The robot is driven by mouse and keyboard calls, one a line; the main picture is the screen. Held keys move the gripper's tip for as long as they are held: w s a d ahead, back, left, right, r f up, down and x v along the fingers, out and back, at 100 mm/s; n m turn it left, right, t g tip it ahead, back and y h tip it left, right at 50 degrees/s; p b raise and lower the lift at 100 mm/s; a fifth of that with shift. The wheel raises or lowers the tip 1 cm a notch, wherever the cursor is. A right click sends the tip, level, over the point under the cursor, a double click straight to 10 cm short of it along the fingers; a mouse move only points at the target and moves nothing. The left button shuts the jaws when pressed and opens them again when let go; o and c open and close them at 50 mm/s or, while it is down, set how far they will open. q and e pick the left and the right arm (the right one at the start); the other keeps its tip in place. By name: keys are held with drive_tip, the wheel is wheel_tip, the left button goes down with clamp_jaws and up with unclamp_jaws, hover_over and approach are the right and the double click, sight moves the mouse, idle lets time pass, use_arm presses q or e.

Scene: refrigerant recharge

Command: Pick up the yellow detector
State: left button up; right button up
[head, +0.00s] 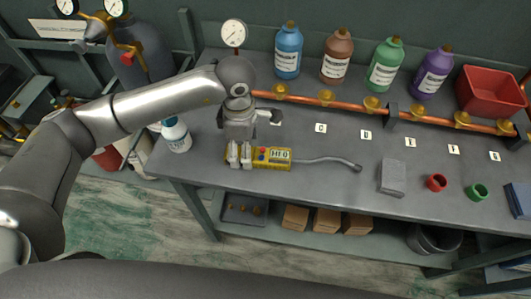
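The yellow detector (273,158) lies on the grey workbench near its front edge. It has a small display, coloured buttons and a thin grey probe (325,161) stretching right. My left gripper (239,154) points down at the detector's left end, and its fingers overlap that part of the body. The view does not show whether the fingers are closed on it or only around it. The detector appears to rest on the bench. My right gripper is out of view.
A copper pipe (345,102) with brass valves runs behind the detector. Several bottles and a red bin (491,91) stand farther back. A white spray bottle (176,135) stands left of the gripper. A grey block (392,178) lies right of the probe tip.

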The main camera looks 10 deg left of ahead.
use_arm(q)
wheel_tip(320, 180, down, 2)
drive_tip(key=shift+f, duration=0.35)
drive_tip(key=c, duration=1)
drive_tip(key=shift+c, duration=0.2)
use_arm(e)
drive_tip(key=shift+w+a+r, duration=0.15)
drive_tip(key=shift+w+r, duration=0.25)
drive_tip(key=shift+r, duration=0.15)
use_arm(q)
drive_tip(key=shift+w+r, duration=0.1)
drive_tip(key=shift+r, duration=0.05)
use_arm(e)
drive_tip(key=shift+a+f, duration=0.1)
